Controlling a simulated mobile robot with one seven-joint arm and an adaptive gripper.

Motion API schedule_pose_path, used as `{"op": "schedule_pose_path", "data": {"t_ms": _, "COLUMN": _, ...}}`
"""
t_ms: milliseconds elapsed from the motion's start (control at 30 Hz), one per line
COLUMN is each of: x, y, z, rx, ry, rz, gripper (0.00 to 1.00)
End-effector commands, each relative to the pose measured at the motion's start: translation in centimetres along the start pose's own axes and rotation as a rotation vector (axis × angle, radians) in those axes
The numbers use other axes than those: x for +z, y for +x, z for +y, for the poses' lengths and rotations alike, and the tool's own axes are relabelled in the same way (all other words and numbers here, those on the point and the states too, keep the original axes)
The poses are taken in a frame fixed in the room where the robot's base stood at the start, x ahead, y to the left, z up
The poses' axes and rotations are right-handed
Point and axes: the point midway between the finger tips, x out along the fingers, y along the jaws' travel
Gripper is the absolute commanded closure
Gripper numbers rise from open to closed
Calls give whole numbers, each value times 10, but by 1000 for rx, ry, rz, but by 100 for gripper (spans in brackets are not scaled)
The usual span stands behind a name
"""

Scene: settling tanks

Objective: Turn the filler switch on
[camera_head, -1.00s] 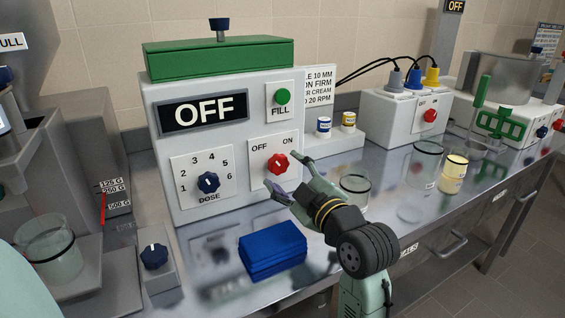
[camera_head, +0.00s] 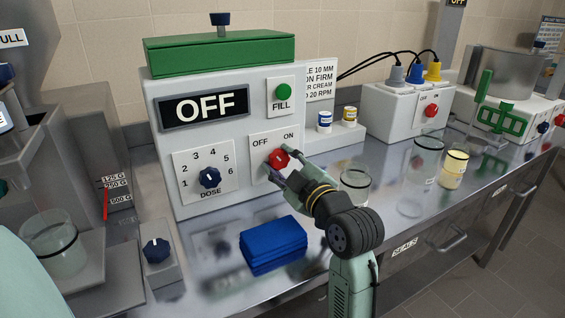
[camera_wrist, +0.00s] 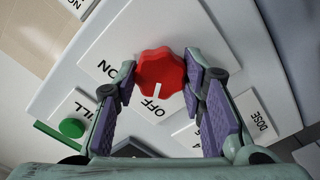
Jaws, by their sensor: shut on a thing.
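The filler switch is a red lobed knob (camera_head: 278,158) on the front of the white filler box (camera_head: 230,135), under OFF and ON labels. The filler's display (camera_head: 204,107) reads OFF. My gripper (camera_head: 279,165) is at the knob, its fingers on either side of it. In the wrist view the red knob (camera_wrist: 160,73) sits between the fingertips of my gripper (camera_wrist: 162,82), and its white mark points toward the OFF label. The gripper is shut on the knob. The fingers hide part of the knob in the head view.
A dose dial (camera_head: 209,177) and a green FILL button (camera_head: 283,92) are on the same panel. Blue folded cloths (camera_head: 273,243) lie on the bench below. A glass beaker (camera_head: 355,186) stands close to the right of my gripper.

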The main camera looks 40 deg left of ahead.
Motion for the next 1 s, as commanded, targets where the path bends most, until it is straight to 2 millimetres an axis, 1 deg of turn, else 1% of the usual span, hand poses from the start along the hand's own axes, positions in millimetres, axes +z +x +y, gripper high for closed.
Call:
{"op": "schedule_pose_path", "data": {"t_ms": 33, "x": 0, "y": 0, "z": 0, "rx": 0, "ry": 0, "rz": 0, "gripper": 74}}
{"op": "schedule_pose_path", "data": {"t_ms": 300, "x": 0, "y": 0, "z": 0, "rx": 0, "ry": 0, "rz": 0, "gripper": 91}}
{"op": "schedule_pose_path", "data": {"t_ms": 467, "x": 0, "y": 0, "z": 0, "rx": 0, "ry": 11, "rz": 0, "gripper": 91}}
{"op": "schedule_pose_path", "data": {"t_ms": 667, "x": 0, "y": 0, "z": 0, "rx": -1, "ry": 77, "rz": -1, "gripper": 91}}
{"op": "schedule_pose_path", "data": {"t_ms": 867, "x": -1, "y": 0, "z": 1, "rx": -1, "ry": 215, "rz": -1, "gripper": 91}}
{"op": "schedule_pose_path", "data": {"t_ms": 1000, "x": -1, "y": 0, "z": 1, "rx": -2, "ry": 339, "rz": -1, "gripper": 91}}
